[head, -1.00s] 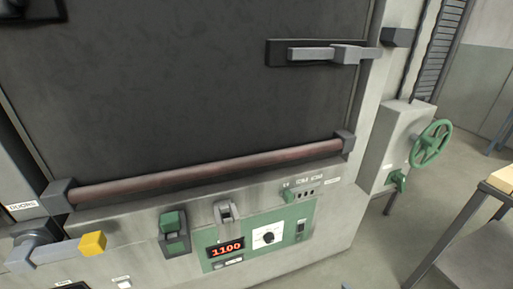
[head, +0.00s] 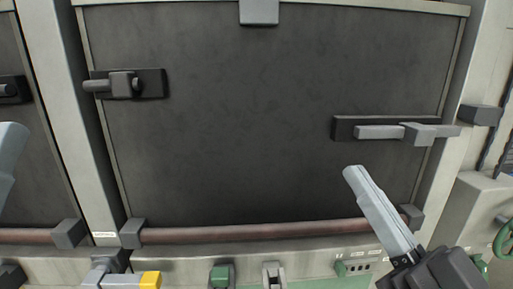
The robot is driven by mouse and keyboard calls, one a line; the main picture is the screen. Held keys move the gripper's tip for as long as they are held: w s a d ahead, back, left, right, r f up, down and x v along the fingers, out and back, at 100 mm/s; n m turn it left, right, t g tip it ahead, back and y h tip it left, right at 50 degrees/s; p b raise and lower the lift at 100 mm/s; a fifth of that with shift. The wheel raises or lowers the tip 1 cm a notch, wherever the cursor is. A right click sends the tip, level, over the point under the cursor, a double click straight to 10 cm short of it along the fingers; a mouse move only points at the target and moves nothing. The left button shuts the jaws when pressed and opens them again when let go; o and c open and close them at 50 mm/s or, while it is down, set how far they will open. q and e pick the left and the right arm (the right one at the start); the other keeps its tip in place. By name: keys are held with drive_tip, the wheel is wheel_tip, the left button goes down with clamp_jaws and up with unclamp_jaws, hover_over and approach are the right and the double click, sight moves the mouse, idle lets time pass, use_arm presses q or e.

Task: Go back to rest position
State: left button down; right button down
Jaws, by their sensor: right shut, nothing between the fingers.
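My right gripper (head: 355,177) is in the lower right of the head view, in front of the dark furnace door (head: 250,125). Its pale fingers point up and to the left, shut with nothing between them. It looks clear of the latch on the right of the door. A pale grey piece at the left edge (head: 8,155) looks like the tip of my left gripper. The rest of it is outside the view, so I cannot tell its opening.
The door has a right latch handle (head: 380,132), a left latch (head: 125,85) and a reddish bar (head: 260,231) along its bottom. A lever with a yellow end (head: 150,280) and a green switch (head: 221,275) sit below. A green handwheel (head: 505,240) is at the right edge.

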drive_tip(key=s+d+r+m+t+h+p, duration=0.1)
drive_tip(key=s+d+r+t+h+p, duration=0.4)
drive_tip(key=s+r+h, duration=0.5)
wheel_tip(320, 180, up, 35)
drive_tip(key=w+y+p, duration=0.1)
drive_tip(key=y+p, duration=0.1)
drive_tip(key=p, duration=3.1)
drive_tip(key=shift+w+d+r+y, duration=0.15)
drive_tip(key=shift+w+d+y, duration=0.15)
drive_tip(key=shift+w+y, duration=0.1)
